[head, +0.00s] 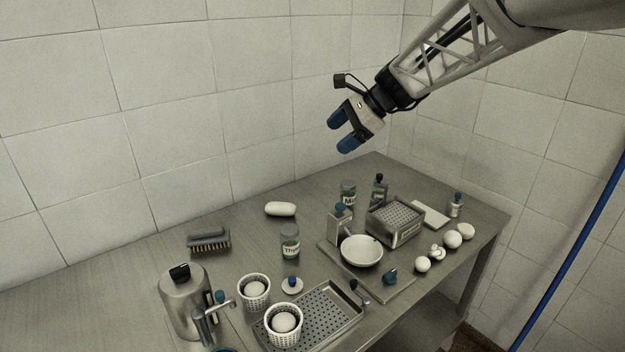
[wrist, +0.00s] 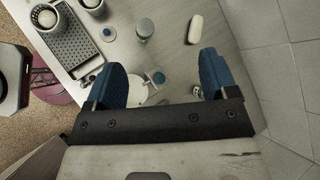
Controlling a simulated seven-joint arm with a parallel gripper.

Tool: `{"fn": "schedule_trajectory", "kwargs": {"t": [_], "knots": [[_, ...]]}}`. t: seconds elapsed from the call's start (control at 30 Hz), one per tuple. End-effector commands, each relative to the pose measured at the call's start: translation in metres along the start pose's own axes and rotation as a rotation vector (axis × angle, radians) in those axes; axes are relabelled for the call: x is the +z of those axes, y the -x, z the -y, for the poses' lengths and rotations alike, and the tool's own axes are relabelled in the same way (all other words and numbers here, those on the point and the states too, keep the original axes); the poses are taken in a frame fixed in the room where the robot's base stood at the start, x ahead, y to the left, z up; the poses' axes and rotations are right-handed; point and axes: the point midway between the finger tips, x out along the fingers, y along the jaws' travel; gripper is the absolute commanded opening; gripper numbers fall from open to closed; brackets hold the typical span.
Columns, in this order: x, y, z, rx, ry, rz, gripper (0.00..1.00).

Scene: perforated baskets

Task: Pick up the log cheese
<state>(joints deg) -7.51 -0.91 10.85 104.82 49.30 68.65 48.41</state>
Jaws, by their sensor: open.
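The log cheese (head: 280,209) appears to be the white, rounded cylinder lying on its side on the metal table, towards the wall. In the wrist view it (wrist: 196,28) lies beyond the fingers, nearer the right one. Nothing touches it. My gripper (head: 341,130) is high above the table, up and to the right of the cheese in the head view. In the wrist view its two blue fingers (wrist: 162,78) are spread apart with nothing held between them.
A jar (head: 290,241) stands near the cheese, and a brush (head: 208,240) lies to its left. A white bowl (head: 361,251) and perforated basket (head: 396,221) stand right. A perforated tray (head: 317,318) and cups are in front. The tiled wall (head: 200,110) rises behind.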

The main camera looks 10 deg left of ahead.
Motion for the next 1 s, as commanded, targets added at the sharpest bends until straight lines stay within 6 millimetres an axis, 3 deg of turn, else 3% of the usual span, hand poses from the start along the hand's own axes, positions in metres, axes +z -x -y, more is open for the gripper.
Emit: {"fn": "schedule_trajectory", "kwargs": {"t": [0.1,0.5,1.0], "knots": [[-0.006,-0.017,0.03,-0.013,-0.079,0.056,0.79],[-0.026,-0.075,0.122,-0.044,-0.349,0.248,0.79],[-0.041,-0.114,0.172,-0.044,-0.512,0.368,0.79]]}}
